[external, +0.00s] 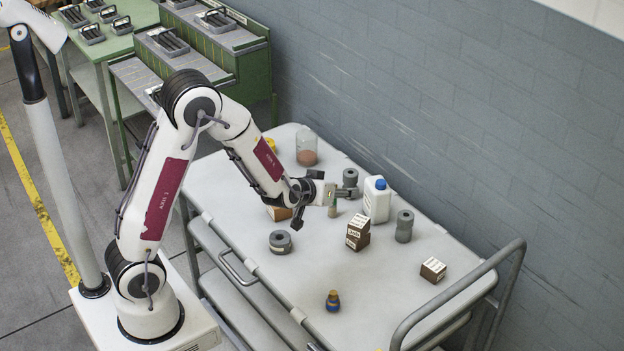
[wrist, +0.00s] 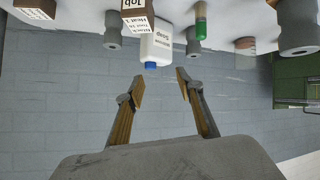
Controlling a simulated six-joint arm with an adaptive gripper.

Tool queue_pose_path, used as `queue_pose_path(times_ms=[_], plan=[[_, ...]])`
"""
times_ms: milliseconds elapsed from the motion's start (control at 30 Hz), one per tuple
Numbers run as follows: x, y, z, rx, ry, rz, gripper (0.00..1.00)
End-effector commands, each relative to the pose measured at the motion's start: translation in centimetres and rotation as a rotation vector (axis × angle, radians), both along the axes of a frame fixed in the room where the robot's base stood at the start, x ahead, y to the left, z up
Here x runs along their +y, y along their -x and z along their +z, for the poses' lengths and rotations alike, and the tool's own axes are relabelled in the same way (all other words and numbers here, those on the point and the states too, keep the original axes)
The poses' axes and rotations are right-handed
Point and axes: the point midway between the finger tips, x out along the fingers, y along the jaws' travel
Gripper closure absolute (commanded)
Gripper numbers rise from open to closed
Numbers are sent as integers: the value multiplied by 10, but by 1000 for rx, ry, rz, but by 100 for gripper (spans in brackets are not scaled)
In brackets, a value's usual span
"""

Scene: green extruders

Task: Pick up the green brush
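The green brush (wrist: 201,22) shows in the wrist view near the top edge, right of the white bottle; that view looks upside down. It has a green part and a pale tan part. In the external view it is small and partly hidden beside my gripper (external: 325,206). My gripper is open, its two fingers spread wide apart, and it is low over the cart. In the wrist view the gap between its fingertips (wrist: 160,80) is empty, and the brush lies outside that gap, up and to the right.
A white bottle with a blue cap (external: 377,200) stands close right of my gripper. Stacked boxes (external: 357,233), grey spools (external: 404,226), a glass jar (external: 306,146) and a small blue-yellow jar (external: 333,301) are on the cart (external: 370,290). The cart's front is mostly clear.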

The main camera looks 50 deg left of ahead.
Motion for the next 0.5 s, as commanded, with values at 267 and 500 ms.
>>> queue_pose_path(times_ms=[267,500], plan=[[22,-12,-39,-46,-76,91,63],[42,-13,-69,-88,-162,163,63]])
